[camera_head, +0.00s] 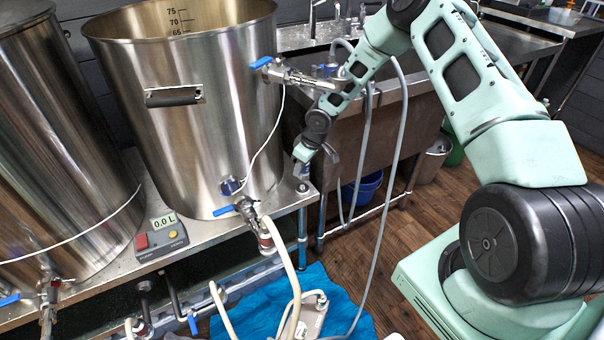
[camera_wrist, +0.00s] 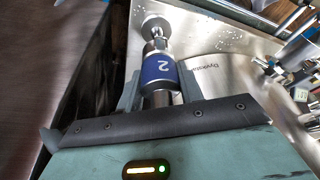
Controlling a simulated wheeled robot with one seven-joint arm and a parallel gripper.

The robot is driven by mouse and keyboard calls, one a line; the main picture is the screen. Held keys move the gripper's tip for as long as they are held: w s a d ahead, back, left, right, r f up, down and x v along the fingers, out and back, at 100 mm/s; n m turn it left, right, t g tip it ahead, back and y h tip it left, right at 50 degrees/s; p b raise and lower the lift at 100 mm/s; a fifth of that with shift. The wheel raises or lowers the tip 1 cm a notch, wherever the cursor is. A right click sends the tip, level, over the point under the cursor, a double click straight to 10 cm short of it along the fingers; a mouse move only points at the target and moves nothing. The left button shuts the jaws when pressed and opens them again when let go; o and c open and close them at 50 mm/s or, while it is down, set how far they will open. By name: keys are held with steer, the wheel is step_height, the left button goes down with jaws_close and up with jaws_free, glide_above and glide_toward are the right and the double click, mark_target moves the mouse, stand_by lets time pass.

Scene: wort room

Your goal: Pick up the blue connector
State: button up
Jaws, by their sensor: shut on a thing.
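The blue connector (camera_wrist: 160,69), a metal cylinder with a blue band marked "2", is between the two fingers of my gripper (camera_wrist: 160,88) in the wrist view. The fingers are shut on it, one on each side. Its far end points at a round metal piece on the steel surface; I cannot tell whether they touch. In the head view my gripper (camera_head: 303,168) points down at the front right corner of the steel stand, beside the large kettle. The connector is mostly hidden there.
The large steel kettle (camera_head: 190,110) stands left of my gripper, with blue-handled valves and a white cable. A sink bench (camera_head: 400,115) and grey hoses (camera_head: 378,210) are right. A blue cloth (camera_head: 255,305) lies below.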

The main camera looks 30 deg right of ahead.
step_height(320, 180, up, 2)
steer(key=shift+r, duration=0.1)
steer(key=s+d, duration=1.3)
steer(key=s, duration=0.1)
steer(key=shift+d+f, duration=0.25)
steer(key=shift+d, duration=0.15)
steer(key=shift+r, duration=0.1)
step_height(320, 180, up, 4)
steer(key=p, duration=0.5)
steer(key=shift+r, duration=0.15)
